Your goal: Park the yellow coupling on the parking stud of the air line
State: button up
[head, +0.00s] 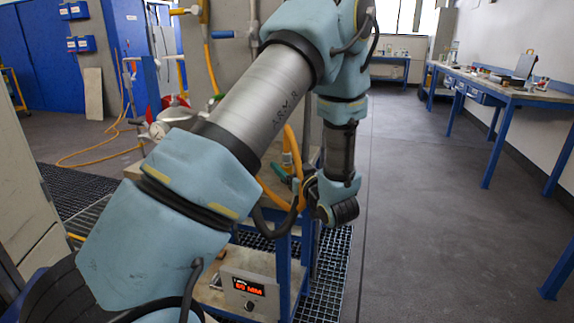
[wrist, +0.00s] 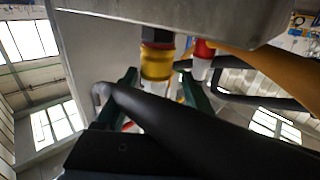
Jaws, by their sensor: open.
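In the wrist view a yellow coupling (wrist: 157,64) hangs below a dark fitting under a grey metal body, with a pale part beneath it. My gripper (wrist: 160,84) is open, its green fingers to the left and right of the coupling's lower end. I cannot tell whether either finger touches it. A thick black hose or tube crosses in front and hides the lower part of the fingers. I cannot make out the parking stud for certain.
A red fitting (wrist: 205,49) hangs just right of the yellow coupling, beside an orange hose (wrist: 258,72). A blue-framed stand with a red-lit display box (head: 248,291) is below my arm. Blue-legged benches (head: 512,94) line the right wall. The floor between is clear.

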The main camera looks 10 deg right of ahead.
jog(key=shift+d+p+x, duration=0.1)
jog(key=shift+p+x, duration=0.2)
jog(key=shift+x, duration=0.85)
jog(key=shift+d+p+x, duration=0.15)
jog(key=shift+p+x, duration=0.1)
jog(key=shift+x, duration=0.9)
jog(key=shift+w+r, duration=0.1)
jog(key=shift+r, duration=0.1)
grip_shut()
